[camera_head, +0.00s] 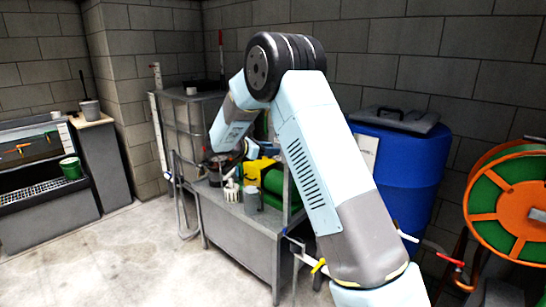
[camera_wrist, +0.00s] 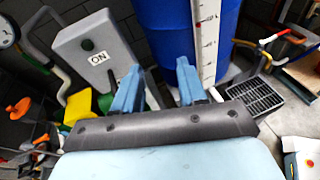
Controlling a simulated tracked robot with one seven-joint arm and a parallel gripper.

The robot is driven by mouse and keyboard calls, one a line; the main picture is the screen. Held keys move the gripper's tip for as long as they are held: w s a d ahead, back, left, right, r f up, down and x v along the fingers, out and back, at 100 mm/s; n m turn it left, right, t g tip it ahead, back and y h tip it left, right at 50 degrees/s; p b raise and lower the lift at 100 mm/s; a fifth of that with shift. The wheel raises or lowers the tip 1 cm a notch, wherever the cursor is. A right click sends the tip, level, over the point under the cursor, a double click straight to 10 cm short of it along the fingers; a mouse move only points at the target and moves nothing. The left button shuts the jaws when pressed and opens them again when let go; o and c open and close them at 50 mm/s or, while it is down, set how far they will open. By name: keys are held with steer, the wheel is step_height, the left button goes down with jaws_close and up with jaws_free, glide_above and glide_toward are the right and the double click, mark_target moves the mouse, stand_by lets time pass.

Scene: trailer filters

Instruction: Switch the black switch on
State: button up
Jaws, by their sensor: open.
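In the wrist view, a grey box (camera_wrist: 98,70) stands tilted in the picture at the upper left. It has a white label reading "ON" (camera_wrist: 99,57) and a small dark round knob (camera_wrist: 87,45) above the label. The knob may be the black switch; its setting cannot be told. My gripper (camera_wrist: 158,68) is open and empty, its two light blue fingers apart. The left finger is just right of the box's lower part in the picture; contact with the box cannot be told. In the head view my arm covers much of the middle, and the box is not clearly seen.
A blue barrel (camera_head: 407,180) stands right of a grey metal bench (camera_head: 240,238) holding yellow and green equipment. An orange and green hose reel (camera_head: 507,207) is at the right. A sink unit (camera_head: 45,190) stands at the left. The floor (camera_head: 125,265) between is clear.

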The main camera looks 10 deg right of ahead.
steer(key=w+a+f+n+t+h, duration=0.1)
steer(key=w+a+f+n+t, duration=0.35)
steer(key=w+a+f, duration=0.35)
steer(key=shift+n+g, duration=0.25)
steer(key=shift+n, duration=0.2)
steer(key=x, duration=0.9)
steer(key=f+x, duration=0.1)
steer(key=x, duration=0.4)
steer(key=shift+s+d, duration=0.2)
steer(key=shift+s, duration=0.1)
steer(key=c, duration=0.8)
jaws_close()
steer(key=shift+r, duration=0.15)
